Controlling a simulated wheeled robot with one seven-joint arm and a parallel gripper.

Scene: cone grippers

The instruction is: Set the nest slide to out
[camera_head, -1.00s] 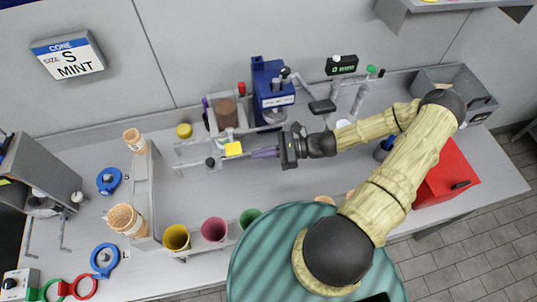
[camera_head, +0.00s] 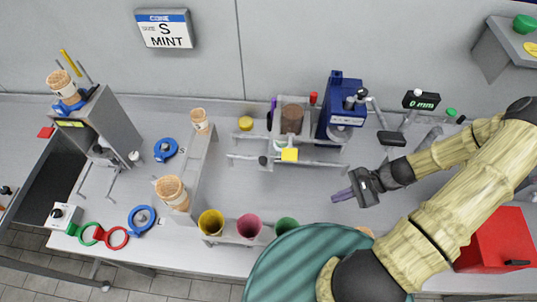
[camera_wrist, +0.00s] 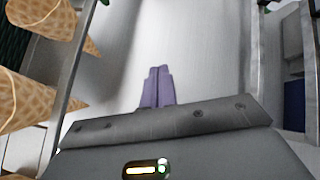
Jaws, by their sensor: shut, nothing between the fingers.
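What looks like the nest slide is a grey railed fixture at the middle of the bench in the head view, with a yellow block (camera_head: 290,155) and a black knob (camera_head: 263,160) at its front. I cannot tell whether it stands in or out. My gripper (camera_head: 336,198) is in front and to the right of the yellow block, apart from it. Its purple fingers are together and empty. In the wrist view the fingers (camera_wrist: 157,84) point over bare grey bench, and the yellow block is not visible there.
A blue machine (camera_head: 343,105) stands behind the rails. Yellow (camera_head: 211,222), pink (camera_head: 249,226) and green (camera_head: 286,226) cups line the front. Waffle cones (camera_head: 171,190) stand in a rack at left. A red box (camera_head: 495,240) is at right. Bare bench lies before the rails.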

